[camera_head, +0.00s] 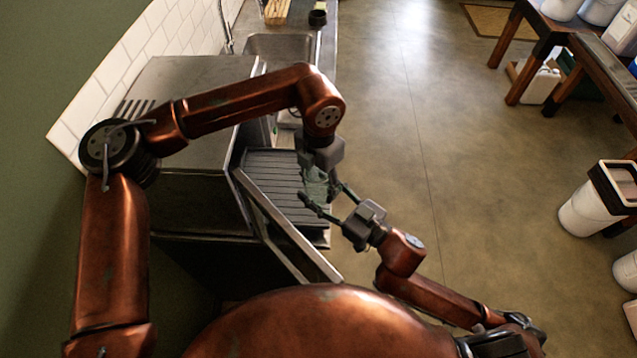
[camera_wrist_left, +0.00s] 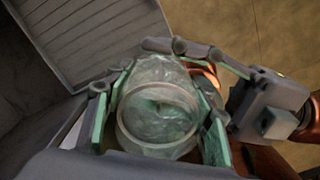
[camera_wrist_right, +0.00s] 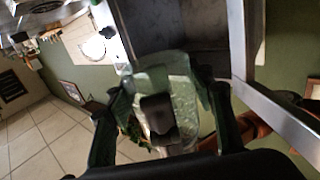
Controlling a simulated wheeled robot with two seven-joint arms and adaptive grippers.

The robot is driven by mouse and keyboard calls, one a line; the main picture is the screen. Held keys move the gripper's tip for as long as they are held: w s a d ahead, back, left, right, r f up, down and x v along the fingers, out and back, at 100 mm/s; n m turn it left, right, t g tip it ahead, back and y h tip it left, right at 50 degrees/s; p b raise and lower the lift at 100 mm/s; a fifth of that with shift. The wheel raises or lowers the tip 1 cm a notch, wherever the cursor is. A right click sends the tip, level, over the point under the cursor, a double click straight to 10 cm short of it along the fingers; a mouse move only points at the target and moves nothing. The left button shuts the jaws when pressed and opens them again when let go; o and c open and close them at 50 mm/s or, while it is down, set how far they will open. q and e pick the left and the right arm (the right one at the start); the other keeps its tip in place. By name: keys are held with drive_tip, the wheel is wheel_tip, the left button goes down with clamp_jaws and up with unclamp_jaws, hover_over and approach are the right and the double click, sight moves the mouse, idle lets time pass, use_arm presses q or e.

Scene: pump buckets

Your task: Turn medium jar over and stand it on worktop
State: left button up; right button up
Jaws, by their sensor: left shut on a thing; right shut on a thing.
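The medium jar (camera_head: 314,183) is clear, greenish glass, small and partly covered by my grippers in the head view. It is held in the air between my two arms. My left gripper (camera_head: 319,172) comes from above and is shut on it. In the left wrist view a round end of the jar (camera_wrist_left: 157,112) faces the camera, between the green finger pads; I cannot tell whether it is mouth or base. My right gripper (camera_head: 321,192) comes from the lower right and is shut on the jar too. The right wrist view shows the jar (camera_wrist_right: 180,85) between its fingers, with a dark part in front.
A ribbed grey surface (camera_head: 275,168) lies just behind and left of the jar, beside a steel cabinet (camera_head: 190,85). A slanted metal edge (camera_head: 290,235) is close by. A sink (camera_head: 282,45) is further back. The floor to the right (camera_head: 440,150) is open.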

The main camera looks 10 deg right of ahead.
drive_tip(key=o, duration=1.4)
